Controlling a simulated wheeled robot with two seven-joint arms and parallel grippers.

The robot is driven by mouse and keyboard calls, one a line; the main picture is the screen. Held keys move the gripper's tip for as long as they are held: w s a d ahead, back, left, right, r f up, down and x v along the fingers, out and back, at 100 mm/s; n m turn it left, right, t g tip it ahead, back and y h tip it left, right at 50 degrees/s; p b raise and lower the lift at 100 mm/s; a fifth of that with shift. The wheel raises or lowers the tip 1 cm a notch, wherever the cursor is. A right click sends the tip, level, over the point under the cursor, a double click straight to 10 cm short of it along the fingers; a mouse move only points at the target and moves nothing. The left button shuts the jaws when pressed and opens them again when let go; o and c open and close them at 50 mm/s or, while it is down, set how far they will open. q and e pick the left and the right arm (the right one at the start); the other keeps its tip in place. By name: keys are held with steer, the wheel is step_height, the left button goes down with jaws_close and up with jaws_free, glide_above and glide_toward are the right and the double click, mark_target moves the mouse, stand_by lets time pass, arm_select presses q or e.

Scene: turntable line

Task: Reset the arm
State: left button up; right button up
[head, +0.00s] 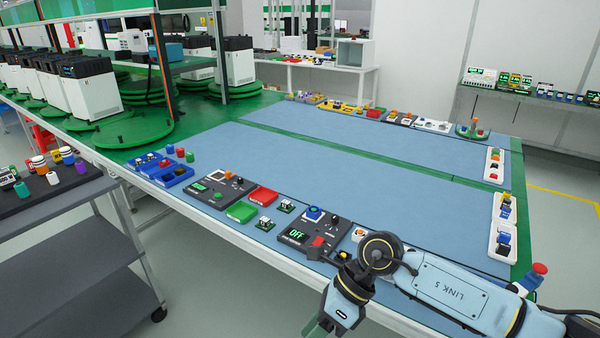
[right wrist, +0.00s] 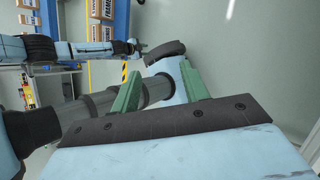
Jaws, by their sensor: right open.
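My right arm (head: 455,293) comes in from the lower right of the head view, over the front right corner of the blue-topped table. Its gripper (head: 322,328) hangs at the bottom edge, in front of the table's front edge, and is partly cut off. In the right wrist view the two green fingers of my right gripper (right wrist: 160,88) stand wide apart with nothing between them. Light blue and dark arm parts show behind them. Another light blue arm (right wrist: 95,50) reaches across the upper left there; its end is too small to read. No left gripper shows in the head view.
White trays (head: 503,225) stand at the right edge. The mat's middle is clear. A grey cart (head: 75,240) stands at left.

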steer(key=w+a+f+m+t+y, duration=0.2)
steer(key=w+f+m+t+y, duration=0.6)
steer(key=m, duration=0.9)
steer(key=s+d+f+m+t+h, duration=0.2)
steer(key=d+f+m+t+h, duration=0.15)
steer(key=d+f+m, duration=0.5)
steer(key=s+d+f+m+t+h, duration=0.25)
steer(key=d+f+m+h, duration=0.25)
steer(key=f+m, duration=0.5)
steer(key=s+d+f+m+g+h, duration=0.2)
steer(key=s+d+f+m+h, duration=0.15)
steer(key=s+f, duration=0.5)
steer(key=s+d+f+m+g+h, duration=0.2)
steer(key=s+d+f+m, duration=0.25)
steer(key=s+f, duration=0.4)
steer(key=s+d+f+m+g, duration=0.1)
steer(key=s+f+m+g, duration=0.1)
steer(key=s, duration=0.9)
steer(key=s+d+f+m+g+h, duration=0.1)
steer(key=s+d+f+m+g, duration=0.1)
steer(key=s, duration=0.9)
steer(key=shift+s+d+g, duration=0.2)
steer(key=shift+g, duration=0.5)
